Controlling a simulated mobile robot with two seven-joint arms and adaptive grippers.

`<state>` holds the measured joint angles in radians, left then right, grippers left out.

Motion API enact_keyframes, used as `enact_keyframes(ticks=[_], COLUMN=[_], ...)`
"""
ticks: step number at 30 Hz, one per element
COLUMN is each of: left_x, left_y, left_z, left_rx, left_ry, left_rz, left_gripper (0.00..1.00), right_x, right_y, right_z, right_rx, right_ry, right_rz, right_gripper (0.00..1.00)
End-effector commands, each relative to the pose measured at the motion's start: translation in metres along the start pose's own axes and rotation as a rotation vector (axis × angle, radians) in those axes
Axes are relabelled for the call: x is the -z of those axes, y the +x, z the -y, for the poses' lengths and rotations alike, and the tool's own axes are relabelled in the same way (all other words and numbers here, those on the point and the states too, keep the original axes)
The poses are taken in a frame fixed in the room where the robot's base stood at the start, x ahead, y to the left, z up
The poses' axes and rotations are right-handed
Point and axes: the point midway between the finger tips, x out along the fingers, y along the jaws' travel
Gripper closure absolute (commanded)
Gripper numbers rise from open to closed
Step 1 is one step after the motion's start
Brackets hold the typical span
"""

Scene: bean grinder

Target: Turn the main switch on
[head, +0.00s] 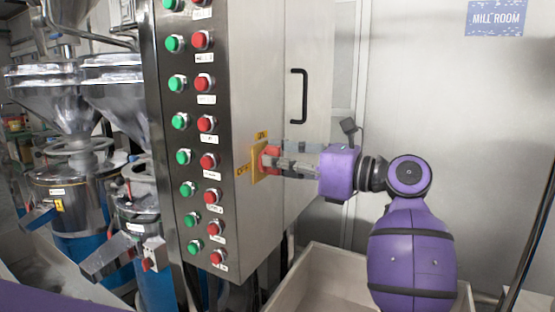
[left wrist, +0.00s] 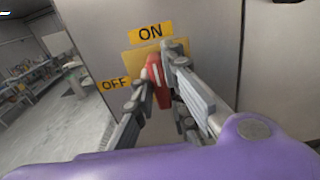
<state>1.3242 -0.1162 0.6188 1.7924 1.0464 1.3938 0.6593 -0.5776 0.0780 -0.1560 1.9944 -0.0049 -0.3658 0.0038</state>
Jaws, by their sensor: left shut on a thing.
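The main switch has a red handle (head: 270,157) on a yellow plate (head: 256,170) on the side of the steel control cabinet. In the left wrist view the red handle (left wrist: 155,78) stands roughly upright, its upper end near the ON label (left wrist: 150,33); the OFF label (left wrist: 114,83) is to the left. My left gripper (head: 277,162) reaches the switch from the right in the head view. Its fingers are shut on the red handle, one on each side, and partly hide it. I cannot tell the handle's exact angle. My right gripper is not in view.
The cabinet front carries columns of green (head: 183,157) and red (head: 208,162) buttons. A black door handle (head: 298,96) sits above the switch. Steel hoppers (head: 52,100) stand at the left. A pale open bin (head: 300,276) lies below my arm.

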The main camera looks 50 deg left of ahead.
Motion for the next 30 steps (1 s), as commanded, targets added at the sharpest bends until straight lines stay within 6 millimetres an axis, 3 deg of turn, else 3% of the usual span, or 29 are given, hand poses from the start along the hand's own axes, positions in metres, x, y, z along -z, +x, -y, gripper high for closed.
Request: enact_keyframes(ticks=[7,8,12,23,30], left_x=[0.001,0.001,0.001,0.0,0.001], left_y=[0.0,0.0,0.0,-0.004,-0.045], left_z=[0.0,0.0,0.0,0.0,0.001], left_rx=[-0.001,-0.001,-0.001,0.001,0.005], left_ry=[0.005,0.005,0.003,0.001,0.004], left_rz=[-0.001,-0.001,-0.001,0.0,0.0], left_gripper=[1.0,0.85,0.69,0.69,0.69], right_x=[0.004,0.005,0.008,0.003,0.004], right_y=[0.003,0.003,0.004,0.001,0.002], right_z=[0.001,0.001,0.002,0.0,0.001], right_rx=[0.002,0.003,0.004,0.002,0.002], right_ry=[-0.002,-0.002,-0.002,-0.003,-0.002], right_rz=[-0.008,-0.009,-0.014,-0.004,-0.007], right_gripper=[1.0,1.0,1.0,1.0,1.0])
